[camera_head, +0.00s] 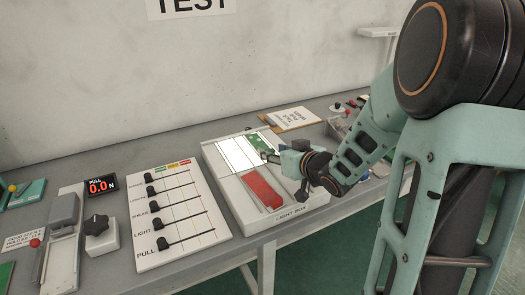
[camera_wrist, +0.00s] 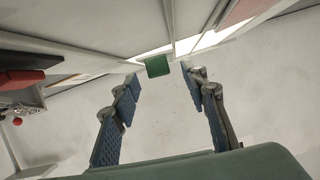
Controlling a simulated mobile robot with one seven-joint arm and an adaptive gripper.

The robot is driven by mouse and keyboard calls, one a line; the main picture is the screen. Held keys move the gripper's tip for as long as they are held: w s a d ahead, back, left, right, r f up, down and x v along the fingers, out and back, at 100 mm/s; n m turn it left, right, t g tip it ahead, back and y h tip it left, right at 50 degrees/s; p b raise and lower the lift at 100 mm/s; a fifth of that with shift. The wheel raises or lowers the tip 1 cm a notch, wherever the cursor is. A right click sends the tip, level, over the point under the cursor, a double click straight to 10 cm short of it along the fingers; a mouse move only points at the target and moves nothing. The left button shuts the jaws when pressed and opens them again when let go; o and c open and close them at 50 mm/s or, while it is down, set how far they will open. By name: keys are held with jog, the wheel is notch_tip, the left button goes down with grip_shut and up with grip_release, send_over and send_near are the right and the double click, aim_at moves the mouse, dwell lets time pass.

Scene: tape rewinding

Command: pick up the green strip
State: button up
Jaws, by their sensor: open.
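The green strip (camera_head: 258,142) lies on the upper right part of the white light box, beside the lit panel. In the wrist view, its green end (camera_wrist: 157,66) shows just beyond and between my fingertips. My gripper (camera_wrist: 163,80) is open, with a finger on each side and nothing held between them. In the head view, my gripper (camera_head: 270,156) is at the near end of the strip and hides part of it. I cannot tell whether the fingers touch the strip.
The light box (camera_head: 222,180) also holds a red strip (camera_head: 262,188) close below my gripper. A slider panel (camera_head: 181,215) stands to its left, then a pull meter (camera_head: 102,186) and a knob box (camera_head: 101,236). A clipboard (camera_head: 291,118) lies behind on the grey table.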

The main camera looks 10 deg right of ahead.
jog(key=shift+x, duration=0.8)
jog(key=shift+c, duration=0.6)
grip_shut()
jog(key=shift+r, duration=0.1)
